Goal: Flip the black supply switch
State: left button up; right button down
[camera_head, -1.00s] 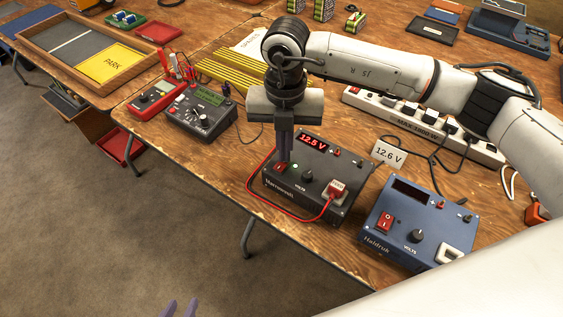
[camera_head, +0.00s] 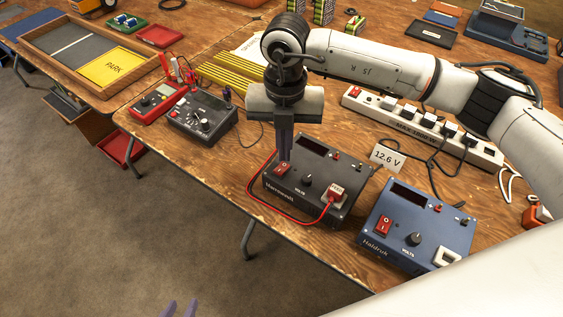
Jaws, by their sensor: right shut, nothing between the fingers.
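The black supply (camera_head: 322,207) stands on the wooden table with a dark display (camera_head: 313,145). Its red rocker switch (camera_head: 283,169) is at its left front, beside the volts knob. My right gripper (camera_head: 285,157) points straight down with shut fingers, its tips at or just above the red switch; I cannot tell whether they touch. It holds nothing.
A blue supply (camera_head: 440,222) with a dark display stands right of the black one. A red lead (camera_head: 258,205) loops around the black supply's front. A card (camera_head: 387,159) reads 12.6 V.

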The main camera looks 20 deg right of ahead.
aim_at(284, 165)
notch_tip(284, 165, up, 5)
jog(key=shift+f+p, duration=0.2)
jog(key=shift+p, duration=0.95)
